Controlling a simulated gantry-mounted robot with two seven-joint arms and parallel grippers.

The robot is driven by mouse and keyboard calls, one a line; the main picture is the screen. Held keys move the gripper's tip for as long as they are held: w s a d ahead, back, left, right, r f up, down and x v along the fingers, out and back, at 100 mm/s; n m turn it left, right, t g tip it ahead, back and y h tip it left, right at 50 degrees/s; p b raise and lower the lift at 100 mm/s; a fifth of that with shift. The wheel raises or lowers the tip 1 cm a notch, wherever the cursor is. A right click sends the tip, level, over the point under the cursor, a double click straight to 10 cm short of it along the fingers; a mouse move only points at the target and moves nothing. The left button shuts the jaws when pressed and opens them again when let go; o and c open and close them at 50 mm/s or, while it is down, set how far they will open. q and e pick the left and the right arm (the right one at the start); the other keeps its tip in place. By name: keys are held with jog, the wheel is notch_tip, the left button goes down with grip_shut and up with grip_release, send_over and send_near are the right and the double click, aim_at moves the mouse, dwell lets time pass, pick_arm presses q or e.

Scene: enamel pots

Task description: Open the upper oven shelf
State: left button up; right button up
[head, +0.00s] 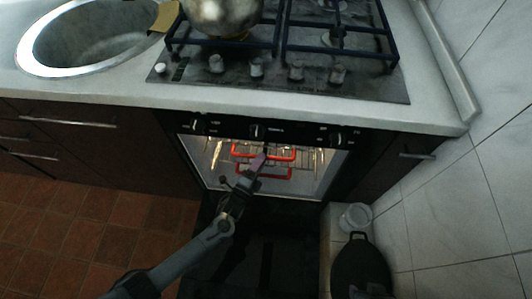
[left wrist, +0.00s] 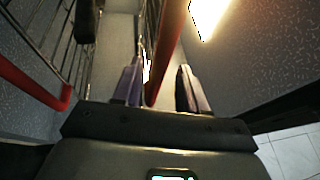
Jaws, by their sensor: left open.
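The oven (head: 320,196) is open and lit inside. The upper oven shelf has a red front bar (head: 283,148), and a lower shelf's red bar (head: 285,177) shows beneath it. My left gripper (head: 263,158) is at the oven mouth, overlapping the upper bar in the head view. In the left wrist view its open fingers (left wrist: 160,90) stand either side of a red bar (left wrist: 168,48), seemingly the upper shelf's. Whether a finger touches it I cannot tell. Another red bar with wire rods (left wrist: 30,80) lies at the left. My right gripper is out of view.
The oven door (head: 290,240) hangs down open below the mouth. A hob (head: 280,80) with a metal pot (head: 222,12) is above, and a sink (head: 90,40) is at the left. A dark lidded bin (head: 360,268) and a white container (head: 355,217) stand at the right.

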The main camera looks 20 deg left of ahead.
pick_arm(q)
jog(key=shift+f+b+x, duration=0.2)
jog(key=shift+b+x, duration=0.3)
jog(key=shift+x, duration=0.7)
jog(key=shift+b+x, duration=0.3)
jog(key=shift+x, duration=0.8)
jog(key=shift+s+d+r, duration=0.1)
jog(key=shift+s, duration=0.05)
jog(key=shift+c, duration=1.1)
grip_shut()
